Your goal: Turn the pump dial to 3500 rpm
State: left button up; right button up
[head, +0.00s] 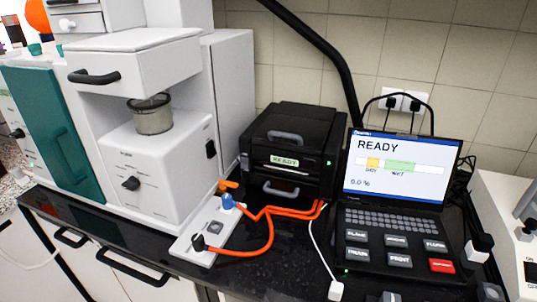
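No dial is labelled legibly as the pump dial, and no rpm figure can be read. A black knob (131,183) sits on the front of a white machine (165,160) with a metal sieve cup (153,114) on top. Another black knob (17,133) is on the machine at the far left. A small white panel (212,232) on the counter carries a blue fitting (227,202), a black fitting (198,243) and orange tubes (268,232). Neither of my grippers is in view.
A black box (290,150) with a READY display stands behind the tubes. Orange tubes and a white cable (315,240) cross the dark counter (270,275). White equipment (515,215) is at right.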

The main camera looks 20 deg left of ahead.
aim_at(133, 183)
jog(key=u, duration=1.35)
